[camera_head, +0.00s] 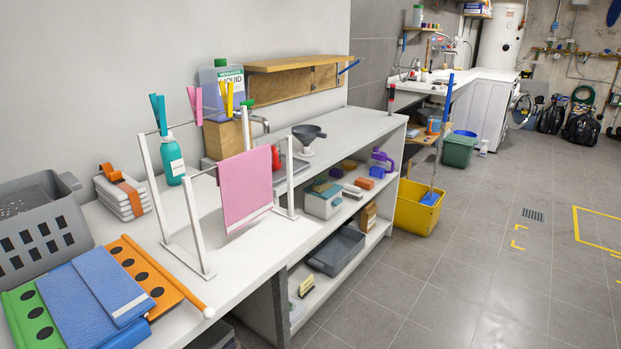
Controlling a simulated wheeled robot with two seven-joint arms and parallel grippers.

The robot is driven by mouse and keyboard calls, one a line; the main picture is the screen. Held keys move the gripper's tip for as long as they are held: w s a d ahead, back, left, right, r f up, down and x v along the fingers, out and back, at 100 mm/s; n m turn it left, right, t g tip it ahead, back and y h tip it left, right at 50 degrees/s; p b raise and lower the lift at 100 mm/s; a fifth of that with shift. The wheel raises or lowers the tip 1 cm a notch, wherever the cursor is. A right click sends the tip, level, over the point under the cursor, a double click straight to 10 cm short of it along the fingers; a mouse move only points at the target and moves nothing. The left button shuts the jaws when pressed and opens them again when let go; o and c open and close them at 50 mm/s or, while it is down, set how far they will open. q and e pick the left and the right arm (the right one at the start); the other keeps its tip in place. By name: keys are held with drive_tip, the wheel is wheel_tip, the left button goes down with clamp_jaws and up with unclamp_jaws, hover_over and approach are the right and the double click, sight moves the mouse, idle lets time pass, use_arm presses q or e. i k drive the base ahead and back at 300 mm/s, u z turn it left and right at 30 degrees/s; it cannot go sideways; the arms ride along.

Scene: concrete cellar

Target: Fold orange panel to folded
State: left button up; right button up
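The orange panel (183,291) lies flat, opened out to the right side of a folding board on the white counter. It has a row of dark round holes and a rod along its outer edge ending in a pale ball (209,312). A blue cloth (75,305) with a light stripe lies over the middle of the board. Its right part looks doubled over as a flap. The green panel (37,325) shows at the left, partly covered by the cloth and cut by the frame. Neither of my grippers is in view.
A grey basket (45,235) stands behind the board at the left. A white drying rack (195,225) with a pink towel (245,185) stands to the right. Folded white cloths with an orange strap (122,193) lie behind. Open floor lies right of the counter.

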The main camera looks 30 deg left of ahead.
sight(164, 289)
drive_tip(key=z, duration=0.25)
drive_tip(key=i, duration=3)
drive_tip(key=u, duration=4.55)
drive_tip(key=i, duration=0.5)
drive_tip(key=u, duration=0.15)
